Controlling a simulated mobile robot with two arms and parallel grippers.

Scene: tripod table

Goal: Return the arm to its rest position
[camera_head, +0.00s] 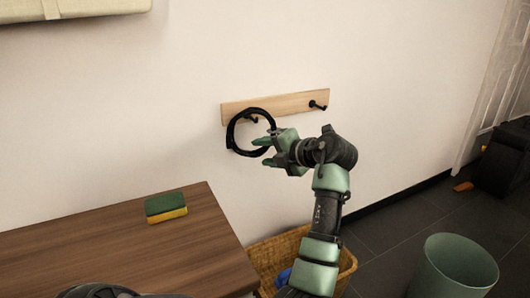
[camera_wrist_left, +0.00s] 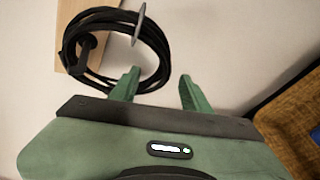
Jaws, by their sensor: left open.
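A black cable coil (camera_head: 232,130) hangs on the left hook of a wooden wall rail (camera_head: 288,103). My left gripper (camera_head: 264,152) is open, close to the coil's lower right side, with its green fingers pointing at it. In the left wrist view the coil (camera_wrist_left: 158,45) loops around a dark hook, and the open fingers (camera_wrist_left: 160,88) have nothing between them. The left finger is at or very near the coil's lower edge; I cannot tell whether it touches. My right gripper is not in view.
A brown wooden table (camera_head: 110,250) with a green and yellow sponge (camera_head: 166,207) stands at lower left. A wicker basket (camera_head: 262,255) is below my arm, and a green bin (camera_head: 455,265) at lower right. The rail's right hook (camera_head: 318,105) is empty. Open floor lies between basket and bin.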

